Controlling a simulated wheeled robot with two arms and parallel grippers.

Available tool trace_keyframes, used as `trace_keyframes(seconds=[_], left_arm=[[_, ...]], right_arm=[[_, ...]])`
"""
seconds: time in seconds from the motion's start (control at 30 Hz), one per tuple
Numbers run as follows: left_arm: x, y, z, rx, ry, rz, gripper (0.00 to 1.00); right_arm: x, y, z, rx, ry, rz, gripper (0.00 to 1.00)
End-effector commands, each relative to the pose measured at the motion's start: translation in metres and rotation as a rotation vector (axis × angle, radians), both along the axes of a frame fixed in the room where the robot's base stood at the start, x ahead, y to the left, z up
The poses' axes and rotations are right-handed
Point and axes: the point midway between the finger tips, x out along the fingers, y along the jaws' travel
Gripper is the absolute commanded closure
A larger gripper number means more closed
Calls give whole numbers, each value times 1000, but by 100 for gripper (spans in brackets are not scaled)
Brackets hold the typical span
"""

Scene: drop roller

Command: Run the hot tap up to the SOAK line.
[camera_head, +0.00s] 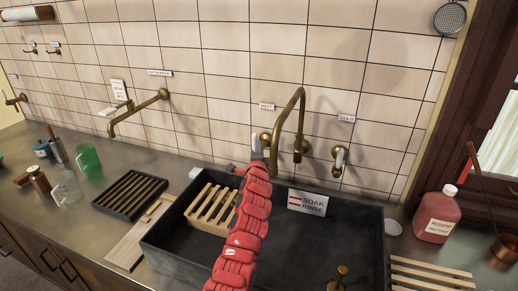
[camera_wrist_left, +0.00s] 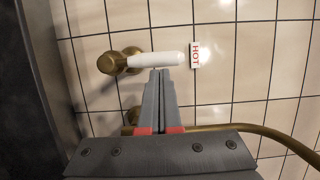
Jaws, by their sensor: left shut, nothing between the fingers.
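The hot tap has a white lever on a brass valve (camera_wrist_left: 115,62), beside a red HOT label (camera_wrist_left: 195,55); the label also shows in the head view (camera_head: 266,106). In the left wrist view the lever (camera_wrist_left: 158,61) points sideways toward the label. My left gripper (camera_wrist_left: 160,74) is shut and empty, its tips right at the lever's edge; I cannot tell whether they touch. The brass spout (camera_head: 301,100) arches over the black sink (camera_head: 335,235), with no stream visible. A white sign (camera_head: 307,202) reading SOAK and RINSE with red marks is on the sink's back wall. My right gripper is out of view.
The cold tap (camera_head: 339,160) is right of the spout. A wooden rack (camera_head: 211,207) is at the sink's left, partly behind my red arm. A red bottle (camera_head: 437,215) stands on the right, a dark drain rack (camera_head: 130,193) on the left counter.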

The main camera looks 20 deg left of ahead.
Motion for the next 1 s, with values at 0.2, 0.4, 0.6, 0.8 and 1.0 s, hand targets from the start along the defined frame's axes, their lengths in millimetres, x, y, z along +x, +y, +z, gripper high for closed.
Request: trace_keyframes(seconds=[0.2,0.4,0.6,0.8,1.0], left_arm=[[0,3,3,-38,2,0,100],[0,5,2,-67,3,0,100],[0,7,3,-100,4,0,100],[0,12,6,-159,5,0,100],[1,21,9,-285,9,1,100]], right_arm=[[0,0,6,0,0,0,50],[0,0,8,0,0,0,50],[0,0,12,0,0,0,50],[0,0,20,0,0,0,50],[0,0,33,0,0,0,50]])
